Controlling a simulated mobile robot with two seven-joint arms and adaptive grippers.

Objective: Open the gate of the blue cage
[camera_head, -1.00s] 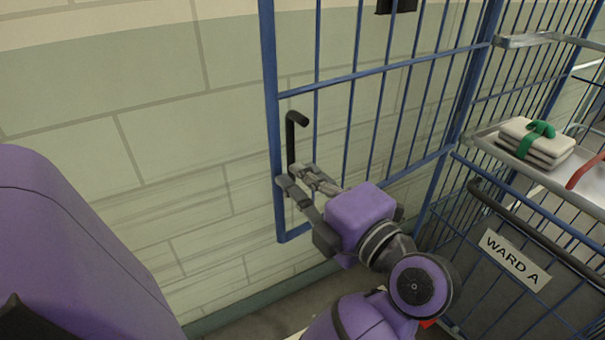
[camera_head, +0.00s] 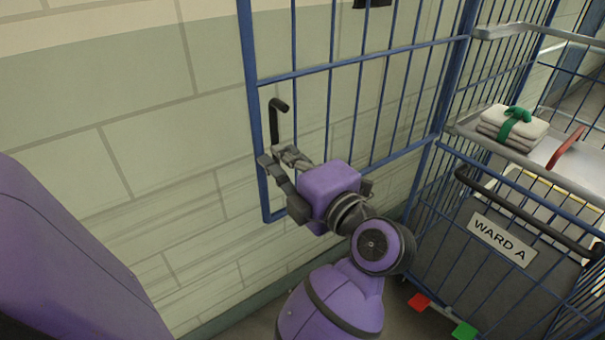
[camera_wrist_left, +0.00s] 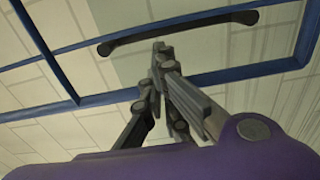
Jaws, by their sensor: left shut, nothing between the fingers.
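The blue cage's barred gate (camera_head: 290,74) extends left from the cage's corner post (camera_head: 458,75), in front of the pale wall. Its free edge is at the left, and it stands angled out from the cage side on the right. A black bar handle (camera_head: 274,122) is mounted near that free edge; it also crosses the top of the left wrist view (camera_wrist_left: 190,26). My left gripper (camera_head: 270,157) is at the handle's lower end, shut with nothing held. In the left wrist view its fingertips (camera_wrist_left: 159,46) are just below the handle; contact is unclear. My right gripper is not visible.
Inside the cage, a tray (camera_head: 470,127) bears folded cloths with a green strap (camera_head: 513,124) and a red strip (camera_head: 566,147). Below are a black rail and a WARD A sign (camera_head: 503,238). Red (camera_head: 420,301) and green (camera_head: 464,329) patches show low down.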

